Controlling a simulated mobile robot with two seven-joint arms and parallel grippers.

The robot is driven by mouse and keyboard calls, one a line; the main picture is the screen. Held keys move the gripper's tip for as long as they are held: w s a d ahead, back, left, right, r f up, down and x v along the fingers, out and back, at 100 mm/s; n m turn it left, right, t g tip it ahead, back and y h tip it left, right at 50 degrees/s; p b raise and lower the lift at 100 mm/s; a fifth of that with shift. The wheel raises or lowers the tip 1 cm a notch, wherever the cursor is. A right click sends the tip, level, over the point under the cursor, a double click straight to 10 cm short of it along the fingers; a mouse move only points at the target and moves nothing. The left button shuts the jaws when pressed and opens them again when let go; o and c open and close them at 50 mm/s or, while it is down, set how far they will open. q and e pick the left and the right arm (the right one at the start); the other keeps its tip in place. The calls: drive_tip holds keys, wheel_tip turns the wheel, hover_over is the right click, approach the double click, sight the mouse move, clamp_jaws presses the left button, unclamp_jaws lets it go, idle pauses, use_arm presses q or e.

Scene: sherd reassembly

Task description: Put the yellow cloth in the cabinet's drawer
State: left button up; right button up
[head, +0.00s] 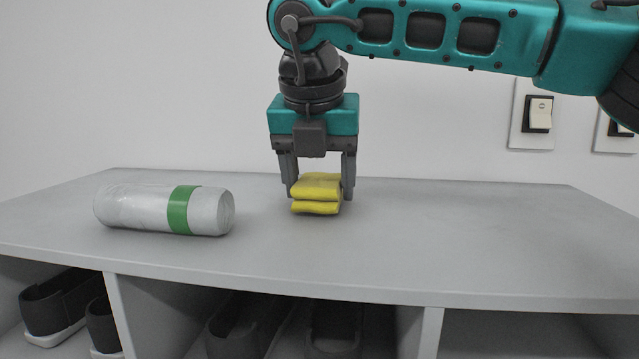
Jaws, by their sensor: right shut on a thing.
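The yellow cloth (316,194) is folded into a thick pad and sits at the middle of the grey cabinet top in the head view. My right gripper (319,190) points straight down with one finger on each side of the cloth and is shut on it. The cloth is at or just above the surface; I cannot tell which. The cabinet (450,245) has open compartments below its top. No drawer shows in this view. My left gripper is not in view.
A white roll with a green band (180,211) lies on the cabinet top to the left of the cloth. Dark shoes (60,305) stand in the compartments below. The right part of the top is clear. Light switches (535,114) are on the wall behind.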

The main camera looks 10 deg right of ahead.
drive_tip(key=shift+f, duration=0.2)
drive_tip(key=shift+f, duration=0.2)
drive_tip(key=o, duration=1)
drive_tip(key=shift+r, duration=0.15)
drive_tip(key=shift+o, duration=0.2)
